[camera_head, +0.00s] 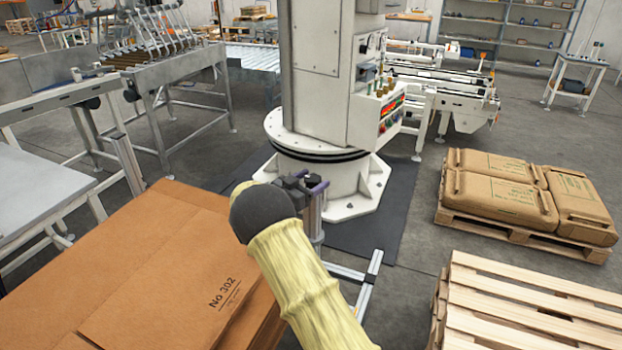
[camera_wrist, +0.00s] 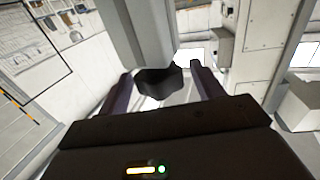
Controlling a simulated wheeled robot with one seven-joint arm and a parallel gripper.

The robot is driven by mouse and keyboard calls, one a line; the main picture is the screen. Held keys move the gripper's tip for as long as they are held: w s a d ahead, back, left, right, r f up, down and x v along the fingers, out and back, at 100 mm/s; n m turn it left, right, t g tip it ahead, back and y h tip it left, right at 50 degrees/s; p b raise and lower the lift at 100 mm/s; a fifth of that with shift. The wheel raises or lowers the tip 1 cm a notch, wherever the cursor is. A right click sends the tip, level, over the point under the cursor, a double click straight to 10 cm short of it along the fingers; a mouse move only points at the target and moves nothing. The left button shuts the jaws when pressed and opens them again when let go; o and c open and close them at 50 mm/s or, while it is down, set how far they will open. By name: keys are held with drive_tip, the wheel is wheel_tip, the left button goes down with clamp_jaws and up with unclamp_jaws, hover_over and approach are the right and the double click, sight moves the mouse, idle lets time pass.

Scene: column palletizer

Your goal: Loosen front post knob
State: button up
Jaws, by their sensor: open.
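In the wrist view, a black faceted knob (camera_wrist: 160,82) sits at the end of a grey post (camera_wrist: 142,35). My gripper (camera_wrist: 158,88) is open, with one dark purple finger on each side of the knob. Gaps show between the knob and both fingers, and I cannot tell whether the knob lies fully between the fingertips in depth. In the head view, my gripper (camera_head: 306,184) is at the top of a short grey metal post (camera_head: 314,228), in front of the palletizer column (camera_head: 325,75). My sleeved arm hides part of this area, and the knob is not clear there.
A cardboard stack (camera_head: 150,270) stands close at the left. An empty wooden pallet (camera_head: 530,310) lies at the lower right, and a pallet with brown sacks (camera_head: 510,190) lies behind it. A metal floor frame (camera_head: 370,270) is right of my arm. Grey floor is clear between.

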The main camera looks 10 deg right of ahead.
drive_tip(key=shift+d, duration=0.1)
drive_tip(key=c, duration=0.9)
drive_tip(key=shift+c, duration=0.2)
